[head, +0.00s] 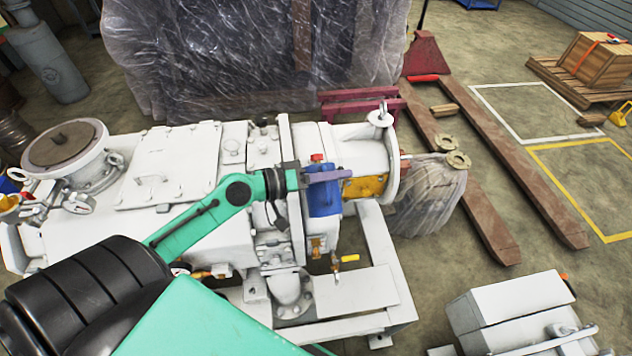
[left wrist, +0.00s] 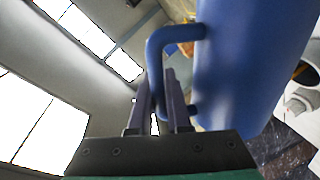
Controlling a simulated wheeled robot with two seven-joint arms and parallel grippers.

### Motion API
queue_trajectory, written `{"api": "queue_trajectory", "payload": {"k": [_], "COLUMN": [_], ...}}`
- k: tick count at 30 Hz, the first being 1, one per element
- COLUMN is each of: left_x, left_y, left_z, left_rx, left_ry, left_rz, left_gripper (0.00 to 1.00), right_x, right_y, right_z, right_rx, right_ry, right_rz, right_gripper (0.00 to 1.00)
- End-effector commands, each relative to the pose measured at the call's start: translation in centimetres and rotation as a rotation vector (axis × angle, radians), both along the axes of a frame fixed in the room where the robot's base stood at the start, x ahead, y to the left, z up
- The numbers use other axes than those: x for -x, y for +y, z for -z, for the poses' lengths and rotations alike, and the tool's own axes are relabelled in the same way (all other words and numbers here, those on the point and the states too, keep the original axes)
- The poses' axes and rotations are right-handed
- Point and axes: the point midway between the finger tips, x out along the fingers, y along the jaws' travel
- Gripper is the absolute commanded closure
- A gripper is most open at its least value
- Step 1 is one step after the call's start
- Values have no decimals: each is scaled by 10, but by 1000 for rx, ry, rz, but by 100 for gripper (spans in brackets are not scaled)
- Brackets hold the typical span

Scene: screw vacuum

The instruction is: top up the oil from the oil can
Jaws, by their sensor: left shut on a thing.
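The blue oil can (head: 324,200) is in front of the white vacuum pump (head: 235,235), near its right end in the head view. My left gripper (head: 328,177) reaches across the pump from the left and is shut on the can's handle. In the left wrist view the fingers (left wrist: 162,105) are on either side of the blue handle (left wrist: 155,62), with the can body (left wrist: 250,60) to the right. A small red part (head: 317,157) shows just above the can. The can's spout is not clear to me. My right gripper is out of view.
A yellow-handled valve (head: 346,259) is below the can, and a brass plate (head: 364,187) is to its right. A plastic-wrapped load (head: 255,60) stands behind the pump. A pallet jack (head: 500,160) and wooden crate (head: 594,60) are right. Open floor lies between.

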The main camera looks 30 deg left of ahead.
Motion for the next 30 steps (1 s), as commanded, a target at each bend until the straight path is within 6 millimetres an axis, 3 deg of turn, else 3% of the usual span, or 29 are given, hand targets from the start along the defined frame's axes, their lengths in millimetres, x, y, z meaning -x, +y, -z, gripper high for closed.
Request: {"api": "queue_trajectory", "payload": {"k": [30], "left_x": [-2], "left_y": [2], "left_z": [-4], "left_rx": [17], "left_ry": [18], "left_rz": [-1], "left_gripper": [100], "right_x": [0], "right_y": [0], "right_z": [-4], "right_rx": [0], "right_ry": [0], "right_rz": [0], "right_gripper": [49]}}
